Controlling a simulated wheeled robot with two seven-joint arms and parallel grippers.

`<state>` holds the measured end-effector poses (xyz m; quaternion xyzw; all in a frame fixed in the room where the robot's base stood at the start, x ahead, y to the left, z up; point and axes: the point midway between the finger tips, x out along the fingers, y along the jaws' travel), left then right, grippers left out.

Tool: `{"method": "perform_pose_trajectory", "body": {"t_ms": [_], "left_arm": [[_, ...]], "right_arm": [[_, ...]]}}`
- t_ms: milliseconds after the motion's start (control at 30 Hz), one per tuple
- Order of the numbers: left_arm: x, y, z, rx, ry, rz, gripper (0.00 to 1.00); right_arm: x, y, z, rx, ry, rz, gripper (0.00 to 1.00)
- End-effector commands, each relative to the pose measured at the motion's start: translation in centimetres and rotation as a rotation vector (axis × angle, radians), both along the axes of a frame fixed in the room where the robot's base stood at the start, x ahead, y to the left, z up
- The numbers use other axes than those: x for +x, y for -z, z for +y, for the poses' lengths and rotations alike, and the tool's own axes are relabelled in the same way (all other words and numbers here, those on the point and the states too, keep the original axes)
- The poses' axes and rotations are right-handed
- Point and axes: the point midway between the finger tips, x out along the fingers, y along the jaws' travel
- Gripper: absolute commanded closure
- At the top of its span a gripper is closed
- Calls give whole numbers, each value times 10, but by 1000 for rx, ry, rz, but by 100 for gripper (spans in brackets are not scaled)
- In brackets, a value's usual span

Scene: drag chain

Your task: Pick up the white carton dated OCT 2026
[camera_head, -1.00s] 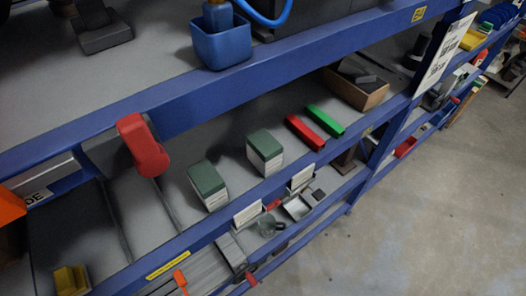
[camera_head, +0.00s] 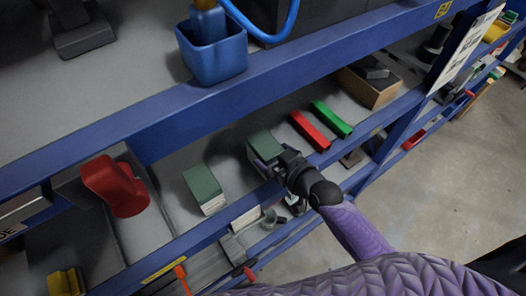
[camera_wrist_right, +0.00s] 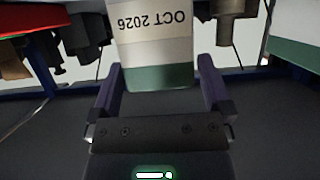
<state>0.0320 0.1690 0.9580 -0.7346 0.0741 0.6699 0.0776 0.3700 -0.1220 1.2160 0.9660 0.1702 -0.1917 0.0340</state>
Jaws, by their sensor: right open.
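The carton printed OCT 2026 (camera_wrist_right: 153,22) is white with a green top, and it appears upside down in the right wrist view. In the head view its green top (camera_head: 264,143) shows on the shelf, with its front partly hidden by my right gripper. My right gripper (camera_head: 266,168) reaches in from the right and is at this carton. In the right wrist view the open fingers (camera_wrist_right: 159,72) stand on either side of the carton's green end. Whether either finger touches it I cannot tell. My left gripper is not in view.
A similar green-topped carton (camera_head: 203,186) stands to the left on the same shelf. A red block (camera_head: 310,131) and a green block (camera_head: 331,118) lie to the right, beside a brown open box (camera_head: 368,88). The blue upper shelf beam (camera_head: 240,84) runs above.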

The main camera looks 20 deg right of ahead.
Motion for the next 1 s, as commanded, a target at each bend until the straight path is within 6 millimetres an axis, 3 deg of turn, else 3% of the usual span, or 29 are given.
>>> {"method": "perform_pose_trajectory", "body": {"t_ms": [167,400,800,833,1000], "left_arm": [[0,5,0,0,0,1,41],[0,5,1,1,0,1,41],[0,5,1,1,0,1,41],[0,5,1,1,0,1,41],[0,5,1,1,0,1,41]], "right_arm": [[27,11,9,0,1,-1,0],[30,12,10,-1,1,1,0],[29,12,10,-1,1,1,85],[29,12,10,-1,1,1,89],[29,12,10,0,1,0,89]]}}
